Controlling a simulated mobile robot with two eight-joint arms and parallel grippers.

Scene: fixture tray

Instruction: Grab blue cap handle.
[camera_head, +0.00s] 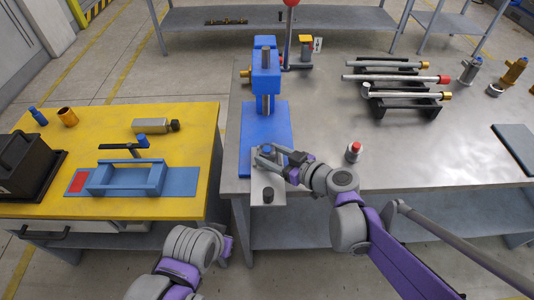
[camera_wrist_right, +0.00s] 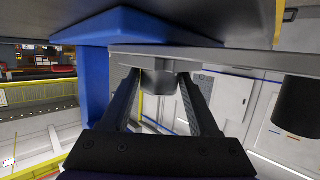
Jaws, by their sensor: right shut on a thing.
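My right gripper (camera_head: 267,152) reaches in from the right over a light plate at the front of the blue press (camera_head: 265,125).
A black knob (camera_head: 268,195) stands on the plate just in front of the gripper. A red-topped cylinder (camera_head: 354,151) stands to the right. A rack of rods (camera_head: 403,92) is at the back right. The yellow table (camera_head: 190,185) holds a blue tray (camera_head: 130,187).

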